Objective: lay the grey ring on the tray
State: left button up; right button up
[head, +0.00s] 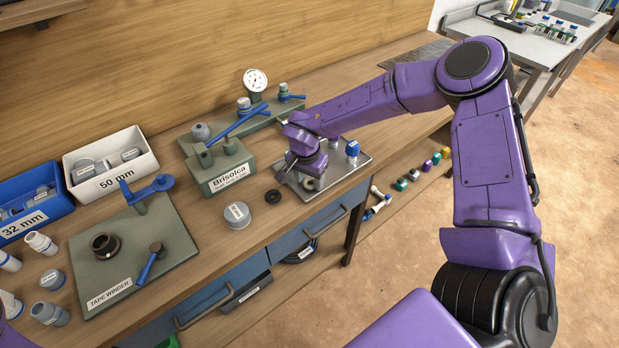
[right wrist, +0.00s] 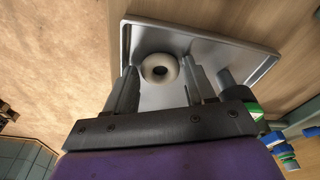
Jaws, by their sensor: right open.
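The grey ring (head: 311,184) lies flat on the metal tray (head: 347,170) at the bench's right part. In the right wrist view the pale grey ring (right wrist: 160,69) rests on the tray (right wrist: 225,48), with its dark hole facing up. My right gripper (head: 306,172) is just above the tray. In the right wrist view its open fingers (right wrist: 163,84) stand on either side of the ring, with gaps visible between them and it. The gripper hides part of the tray in the head view. My left gripper does not show.
The green Brisolca block (head: 222,168) is left of the tray. A black ring (head: 273,196) and a grey cap (head: 237,215) lie on the bench. The tape winder (head: 140,245) is further left.

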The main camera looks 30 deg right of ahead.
notch_tip(320, 180, up, 12)
jog(key=a+b, duration=0.1)
jog(key=shift+s+a, duration=0.3)
jog(key=shift+s, duration=0.1)
